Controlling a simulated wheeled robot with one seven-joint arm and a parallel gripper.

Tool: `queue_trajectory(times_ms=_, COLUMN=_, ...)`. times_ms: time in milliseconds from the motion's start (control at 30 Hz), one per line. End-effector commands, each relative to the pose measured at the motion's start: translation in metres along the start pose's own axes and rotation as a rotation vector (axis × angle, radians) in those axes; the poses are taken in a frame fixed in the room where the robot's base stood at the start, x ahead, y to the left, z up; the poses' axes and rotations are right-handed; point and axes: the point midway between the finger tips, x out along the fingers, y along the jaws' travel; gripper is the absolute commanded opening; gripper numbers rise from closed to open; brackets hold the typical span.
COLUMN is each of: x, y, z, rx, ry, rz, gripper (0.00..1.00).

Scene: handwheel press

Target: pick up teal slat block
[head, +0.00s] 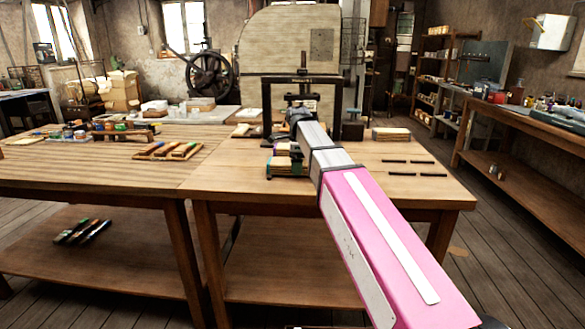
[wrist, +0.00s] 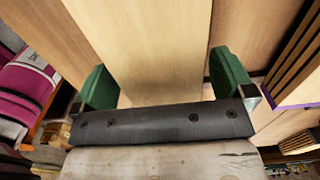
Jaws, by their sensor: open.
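A low stack of light wooden slats with dark teal-looking edges (head: 286,168) lies on the workbench in the head view, just left of my arm. It appears to be the teal slat block, but it is small and partly covered by the arm. My gripper (wrist: 165,82) is open in the wrist view, its two green fingers wide apart. A pale wooden surface fills the space between and beyond them; I cannot tell whether it is the block or the bench.
A slatted piece with a purple edge (wrist: 300,65) is close right of the fingers in the wrist view. In the head view, the press frame (head: 303,78) stands behind the arm. A wooden stack (head: 391,134) and dark strips (head: 408,161) lie right; the bench front is clear.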

Motion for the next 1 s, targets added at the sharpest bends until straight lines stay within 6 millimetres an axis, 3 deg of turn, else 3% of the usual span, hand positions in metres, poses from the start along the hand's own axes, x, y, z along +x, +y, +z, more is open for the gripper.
queue_trajectory(times_ms=100, x=0.000, y=0.000, z=0.000, rx=0.000, ry=0.000, rz=0.000, gripper=0.97)
queue_trajectory(times_ms=267, x=0.000, y=0.000, z=0.000, rx=0.000, ry=0.000, rz=0.000, gripper=0.45)
queue_trajectory(times_ms=733, x=-0.008, y=-0.001, z=0.000, rx=0.000, ry=-0.001, rz=-0.001, gripper=0.43)
queue_trajectory(times_ms=1000, x=-0.046, y=-0.002, z=0.000, rx=0.000, ry=-0.001, rz=-0.003, gripper=0.43)
